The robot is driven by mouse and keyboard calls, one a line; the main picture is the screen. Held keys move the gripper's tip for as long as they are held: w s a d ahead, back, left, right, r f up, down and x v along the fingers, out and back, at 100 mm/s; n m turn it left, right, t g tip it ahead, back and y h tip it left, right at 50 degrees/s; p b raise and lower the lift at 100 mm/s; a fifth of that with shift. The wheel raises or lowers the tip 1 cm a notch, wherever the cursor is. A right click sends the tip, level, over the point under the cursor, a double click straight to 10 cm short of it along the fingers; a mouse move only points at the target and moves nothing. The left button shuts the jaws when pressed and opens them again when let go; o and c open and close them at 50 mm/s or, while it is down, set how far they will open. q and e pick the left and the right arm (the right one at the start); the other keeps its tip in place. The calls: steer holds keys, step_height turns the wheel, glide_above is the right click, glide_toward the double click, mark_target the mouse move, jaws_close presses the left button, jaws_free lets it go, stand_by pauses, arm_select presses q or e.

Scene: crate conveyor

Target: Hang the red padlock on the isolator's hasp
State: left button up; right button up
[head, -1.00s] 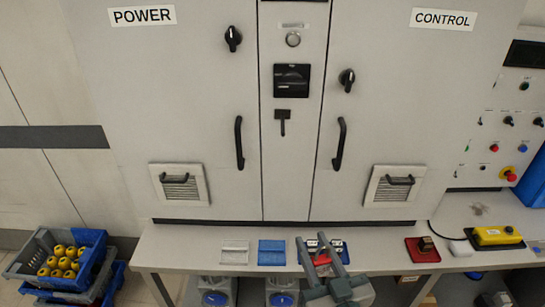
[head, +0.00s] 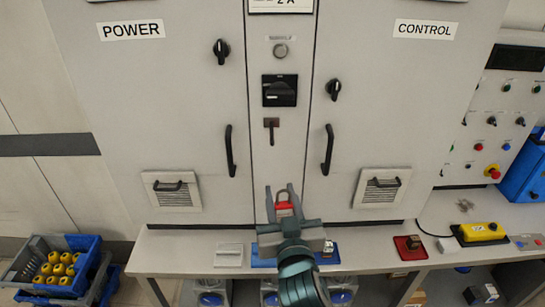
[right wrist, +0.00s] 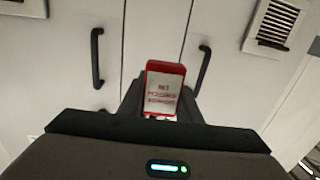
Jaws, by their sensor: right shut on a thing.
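The red padlock (head: 284,209) is between the fingers of my right gripper (head: 283,200), held up in front of the cabinet's centre strip. In the right wrist view the padlock (right wrist: 162,92) shows its red body with a white label, gripped between the fingers; its shackle is hidden there. The isolator (head: 279,91) is a black square switch on the centre strip. The hasp (head: 271,126) is a small dark T-shaped piece just below it. The padlock is below the hasp and apart from it in the head view. My left gripper is not in view.
Cabinet door handles (head: 229,150) (head: 327,150) flank the centre strip. The bench (head: 185,250) below bears a grey block (head: 229,254), a red tray (head: 409,247) and a yellow pendant (head: 484,231). A crate of yellow items (head: 88,268) stands at lower left.

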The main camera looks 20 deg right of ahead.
steer(key=w+r+m+h+p, duration=0.1)
steer(key=w+r+h, duration=0.1)
steer(key=r, duration=0.4)
steer(key=shift+w+a+r, duration=0.4)
steer(key=shift+w+a, duration=0.05)
steer(key=shift+w, duration=0.25)
steer(key=shift+w+d, duration=0.1)
steer(key=shift+w, duration=0.1)
steer(key=f+b+x, duration=0.2)
steer(key=x, duration=0.7)
steer(key=shift+w, duration=0.25)
stand_by(0.6)
stand_by(0.7)
steer(key=o, duration=1.2)
